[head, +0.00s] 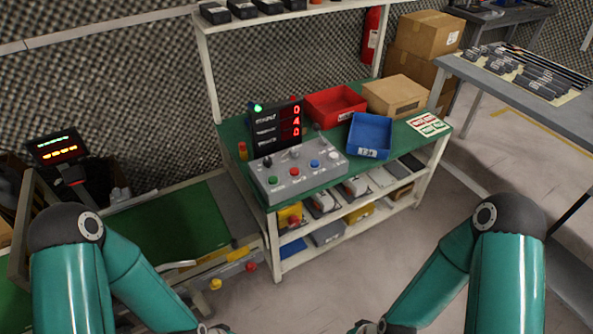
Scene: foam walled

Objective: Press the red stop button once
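A grey control box (300,185) sits on the front of the green-topped workbench. On its sloped face is a row of buttons: a green one (271,180), a red one (294,171), a blue one (314,163) and a white one (333,155). Whether the red button carries a stop label is too small to read. Another red button (251,266) shows low down, on the end of the yellow-edged frame left of the bench. My two teal arms come in from the lower left and lower right.
A dark display (277,127) with red digits and a lit green lamp stands behind the box. A red bin (335,106), a blue bin (369,136) and a cardboard box (394,96) share the bench. Bare floor lies between my arms and the bench.

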